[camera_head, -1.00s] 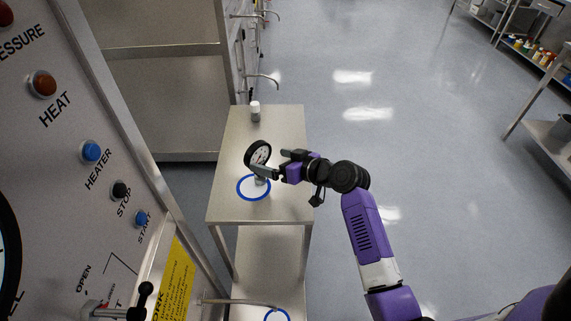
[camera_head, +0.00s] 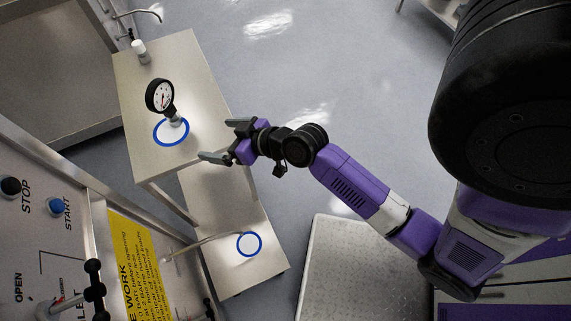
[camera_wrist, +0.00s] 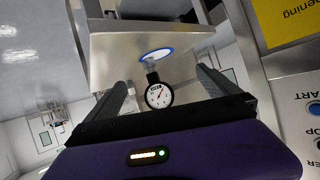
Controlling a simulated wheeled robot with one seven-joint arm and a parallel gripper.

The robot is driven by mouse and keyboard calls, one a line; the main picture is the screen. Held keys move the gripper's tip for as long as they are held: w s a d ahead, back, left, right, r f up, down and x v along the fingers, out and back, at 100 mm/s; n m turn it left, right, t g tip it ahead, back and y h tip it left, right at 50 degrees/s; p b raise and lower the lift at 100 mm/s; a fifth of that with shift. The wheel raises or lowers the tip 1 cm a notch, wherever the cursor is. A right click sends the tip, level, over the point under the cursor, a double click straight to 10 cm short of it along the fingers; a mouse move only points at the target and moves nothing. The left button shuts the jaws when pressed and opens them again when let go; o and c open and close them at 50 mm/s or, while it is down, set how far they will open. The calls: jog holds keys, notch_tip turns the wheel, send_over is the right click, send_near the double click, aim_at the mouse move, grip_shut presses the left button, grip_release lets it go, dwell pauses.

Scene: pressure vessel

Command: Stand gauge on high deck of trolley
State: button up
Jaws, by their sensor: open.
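The gauge (camera_head: 160,96) has a round white dial in a black case on a short metal stem. It stands on the high deck (camera_head: 150,68) of the steel trolley, with its base at the blue ring (camera_head: 171,131). My gripper (camera_head: 222,141) is open and empty, to the right of the gauge and apart from it in the head view. In the wrist view the gauge (camera_wrist: 158,95) shows between the two spread fingers (camera_wrist: 160,88), farther off, with the blue ring (camera_wrist: 157,54) behind it.
A small white-capped bottle (camera_head: 140,50) stands at the far end of the high deck. The low deck (camera_head: 235,265) carries another blue ring (camera_head: 249,244). The control panel (camera_head: 40,215) with buttons and a handle is at left. Open floor lies right of the trolley.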

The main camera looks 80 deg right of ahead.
jog(key=s+a+r+n, duration=0.1)
jog(key=s+a+r, duration=0.1)
jog(key=s+a, duration=0.85)
jog(key=s+a+r+n+t+y, duration=0.2)
jog(key=s+a+r, duration=0.4)
jog(key=s+r, duration=0.3)
jog(key=shift+s+a+r, duration=0.2)
jog(key=shift+s+a, duration=0.05)
jog(key=shift+s, duration=0.2)
